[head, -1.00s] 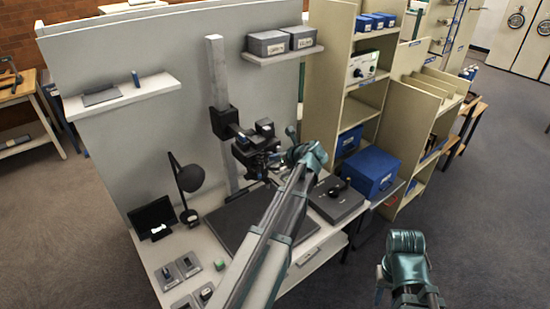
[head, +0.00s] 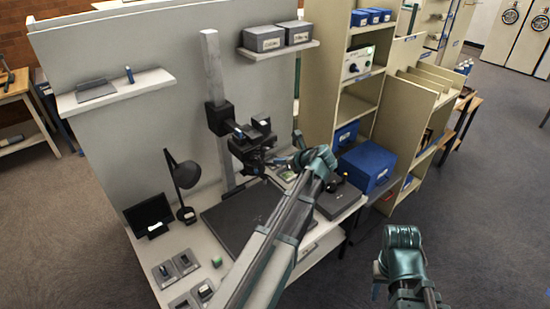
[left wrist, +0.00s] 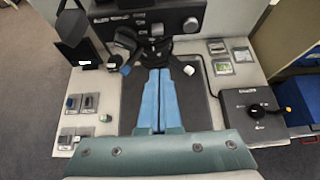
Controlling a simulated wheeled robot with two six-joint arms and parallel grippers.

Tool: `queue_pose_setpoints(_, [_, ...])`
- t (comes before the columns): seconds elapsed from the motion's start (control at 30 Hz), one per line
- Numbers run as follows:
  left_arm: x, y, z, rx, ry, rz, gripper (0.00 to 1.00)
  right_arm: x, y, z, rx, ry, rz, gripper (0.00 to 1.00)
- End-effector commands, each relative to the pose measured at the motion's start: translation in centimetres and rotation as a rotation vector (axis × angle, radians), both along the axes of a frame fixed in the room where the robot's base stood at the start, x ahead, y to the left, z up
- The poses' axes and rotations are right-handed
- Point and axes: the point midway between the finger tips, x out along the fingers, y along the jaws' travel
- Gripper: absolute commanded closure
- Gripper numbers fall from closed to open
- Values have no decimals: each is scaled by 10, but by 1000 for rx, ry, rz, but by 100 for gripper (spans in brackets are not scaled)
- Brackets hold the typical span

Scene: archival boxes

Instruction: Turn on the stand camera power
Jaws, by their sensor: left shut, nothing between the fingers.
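The stand camera (head: 254,140) is a black unit on a grey upright column (head: 212,75) above a dark baseboard. My left gripper (head: 286,161) is beside and just right of the camera in the head view. Its blue fingers (left wrist: 159,72) are shut and empty, pointing toward the camera's underside; I cannot tell whether they touch it. The power switch cannot be made out surely. My right gripper (head: 380,270) hangs over the floor at lower right, its fingers mostly hidden.
A blue box (head: 368,165) stands beside shelving.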

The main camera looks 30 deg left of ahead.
Motion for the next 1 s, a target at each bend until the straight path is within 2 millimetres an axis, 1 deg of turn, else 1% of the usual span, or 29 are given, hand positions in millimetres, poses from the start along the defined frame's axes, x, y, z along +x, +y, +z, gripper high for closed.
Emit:
queue_pose_setpoints(0.03, [-4, -7, 11, 1, 0, -4, 100, 0, 0, 11, 0, 0, 0, 60])
queue_pose_setpoints(0.1, [-7, -15, 19, 1, -1, -2, 100, 0, 0, 19, 0, 0, 0, 60])
queue_pose_setpoints(0.3, [-14, -34, 33, 0, 0, -2, 100, 0, 0, 33, 0, 0, 1, 60])
queue_pose_setpoints(0.5, [-17, -40, 36, 0, 0, 0, 100, 0, 0, 36, 0, 0, 1, 60])
queue_pose_setpoints(1.0, [-17, -41, 35, -2, -1, 1, 100, 0, 0, 36, 0, 0, 1, 60])
